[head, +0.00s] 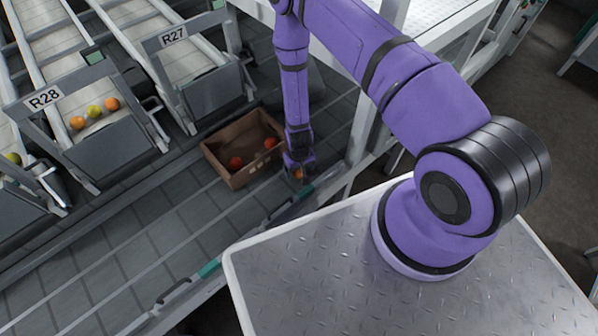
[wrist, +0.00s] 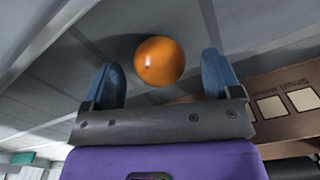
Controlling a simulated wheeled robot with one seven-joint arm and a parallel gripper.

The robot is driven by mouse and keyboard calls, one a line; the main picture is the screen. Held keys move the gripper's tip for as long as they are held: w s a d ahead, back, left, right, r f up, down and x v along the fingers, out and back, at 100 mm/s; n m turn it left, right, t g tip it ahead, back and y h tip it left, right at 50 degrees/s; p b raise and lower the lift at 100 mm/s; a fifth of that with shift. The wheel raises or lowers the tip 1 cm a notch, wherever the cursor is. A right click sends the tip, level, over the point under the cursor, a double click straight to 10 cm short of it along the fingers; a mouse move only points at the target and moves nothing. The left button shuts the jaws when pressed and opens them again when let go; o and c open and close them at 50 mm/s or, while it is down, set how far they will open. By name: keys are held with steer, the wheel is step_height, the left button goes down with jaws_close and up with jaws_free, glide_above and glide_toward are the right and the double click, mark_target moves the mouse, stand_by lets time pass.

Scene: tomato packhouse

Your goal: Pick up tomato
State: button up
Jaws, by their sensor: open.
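An orange tomato (wrist: 159,61) lies on the grey conveyor surface, and in the wrist view it sits between the two blue fingers. My gripper (wrist: 164,80) is open, with a finger on either side of the tomato and a visible gap to each. In the head view the tomato (head: 298,174) shows as a small orange spot by my gripper (head: 299,170), which partly hides it. Both are just right of a cardboard box. Whether the fingers touch the tomato cannot be told from the head view.
The open cardboard box (head: 236,177) holds red tomatoes (head: 236,163) and stands close to my gripper; its printed side (wrist: 285,104) shows in the wrist view. Chutes R28 (head: 44,99) and R27 (head: 174,36) end behind the belt. The belt (head: 130,235) is clear at the left.

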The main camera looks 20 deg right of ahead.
steer(key=shift+f, duration=0.85)
steer(key=c, duration=0.8)
steer(key=shift+r, duration=0.1)
